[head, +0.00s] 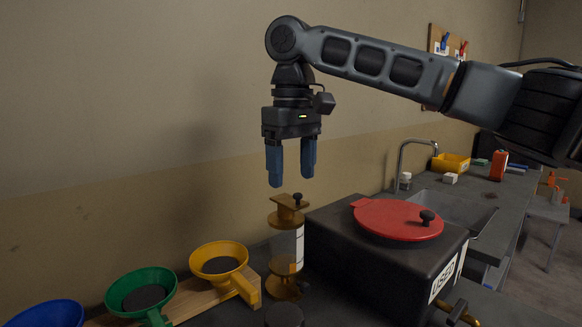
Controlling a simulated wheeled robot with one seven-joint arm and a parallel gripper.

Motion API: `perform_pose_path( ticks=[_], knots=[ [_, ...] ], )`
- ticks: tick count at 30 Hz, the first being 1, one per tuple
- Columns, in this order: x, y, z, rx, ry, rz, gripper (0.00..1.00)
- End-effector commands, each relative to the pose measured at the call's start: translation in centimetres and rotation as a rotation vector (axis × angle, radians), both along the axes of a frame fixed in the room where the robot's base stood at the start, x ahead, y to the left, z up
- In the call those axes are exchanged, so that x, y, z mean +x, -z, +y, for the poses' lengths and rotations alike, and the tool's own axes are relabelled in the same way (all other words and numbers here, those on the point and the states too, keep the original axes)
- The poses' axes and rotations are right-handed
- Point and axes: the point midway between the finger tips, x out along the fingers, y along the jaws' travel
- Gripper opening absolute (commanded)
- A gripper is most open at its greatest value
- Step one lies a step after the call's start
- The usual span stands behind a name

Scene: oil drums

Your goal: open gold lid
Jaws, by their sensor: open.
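In the picture, a small gap shows between the fingertips and the lid.
A black box (345,270) marked "USED" with a red lid (397,219) stands right of the cylinder. Yellow (219,256), green (141,290) and blue (48,314) funnels are at left, some on a wooden stand. A sink and tap (401,158) lie behind.

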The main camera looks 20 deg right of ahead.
Motion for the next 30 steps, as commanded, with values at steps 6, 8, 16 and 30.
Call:
perform_pose_path(
  ticks=[6,8,16,30],
  knots=[
    [0.0,2.4,0.0,-0.001,0.0,0.0,0.68],
    [0.0,2.9,0.0,-0.001,0.0,0.0,0.68],
    [0.0,4.9,0.0,0.003,0.0,0.002,0.68],
    [0.0,7.0,0.0,0.0,0.0,0.0,0.68]
  ],
)
